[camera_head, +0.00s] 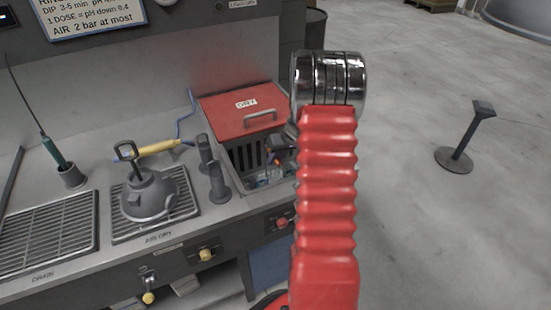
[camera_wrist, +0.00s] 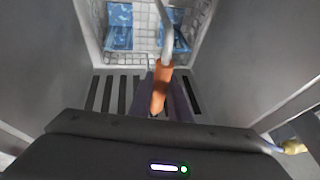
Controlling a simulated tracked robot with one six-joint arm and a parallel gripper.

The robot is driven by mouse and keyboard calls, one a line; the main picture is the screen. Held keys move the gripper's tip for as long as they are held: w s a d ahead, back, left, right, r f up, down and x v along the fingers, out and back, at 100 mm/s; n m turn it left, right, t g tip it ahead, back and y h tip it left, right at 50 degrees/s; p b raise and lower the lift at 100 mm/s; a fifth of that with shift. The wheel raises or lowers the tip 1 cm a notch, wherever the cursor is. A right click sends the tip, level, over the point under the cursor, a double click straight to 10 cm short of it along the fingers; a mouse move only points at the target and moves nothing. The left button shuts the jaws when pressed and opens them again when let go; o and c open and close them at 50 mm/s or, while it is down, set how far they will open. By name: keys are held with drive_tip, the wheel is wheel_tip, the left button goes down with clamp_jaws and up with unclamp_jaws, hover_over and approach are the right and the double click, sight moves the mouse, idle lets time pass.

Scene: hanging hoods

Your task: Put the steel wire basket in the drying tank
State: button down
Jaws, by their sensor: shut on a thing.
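The drying tank (camera_head: 232,184) is the steel well at the right end of the bench, and its red lid (camera_head: 226,113) marked DRY is raised at the back. The steel wire basket (camera_wrist: 147,12) shows in the wrist view between the tank's grey walls (camera_wrist: 230,60), with blue pieces in it. My gripper (camera_wrist: 160,98) is shut on the basket's orange handle grip (camera_wrist: 161,88). In the head view, my gripper is over the tank opening and partly hidden by my red arm. I cannot tell whether the basket touches the tank floor.
A dark slotted panel (camera_wrist: 100,92) lines one tank side. Two dark upright posts (camera_head: 217,180) stand left of the tank. A floor post (camera_head: 458,150) stands at right on open floor.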

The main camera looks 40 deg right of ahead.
drive_tip(key=c, duration=1.7)
unclamp_jaws()
drive_tip(key=shift+o, duration=0.2)
drive_tip(key=v, duration=1.2)
